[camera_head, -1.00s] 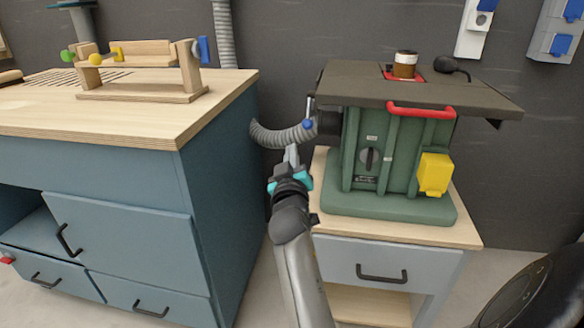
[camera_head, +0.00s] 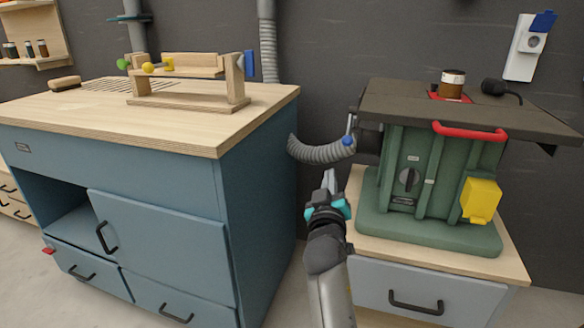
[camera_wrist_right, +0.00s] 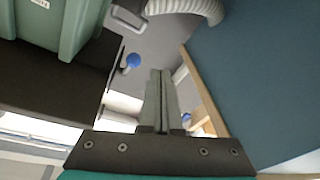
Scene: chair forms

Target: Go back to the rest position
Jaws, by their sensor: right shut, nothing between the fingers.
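My right gripper (camera_head: 330,182) is in the middle of the head view, in front of the gap between the blue workbench and the green machine. Its fingers (camera_wrist_right: 160,100) are shut with nothing between them in the right wrist view. My right arm comes up from the bottom edge. My left gripper is not in view.
A blue workbench (camera_head: 130,174) with a wooden jig (camera_head: 190,102) stands on the left. A green machine (camera_head: 425,180) with a jar (camera_head: 452,84) on its dark top sits on a cabinet (camera_head: 430,289) at right. A grey hose (camera_head: 322,152) crosses the gap between them.

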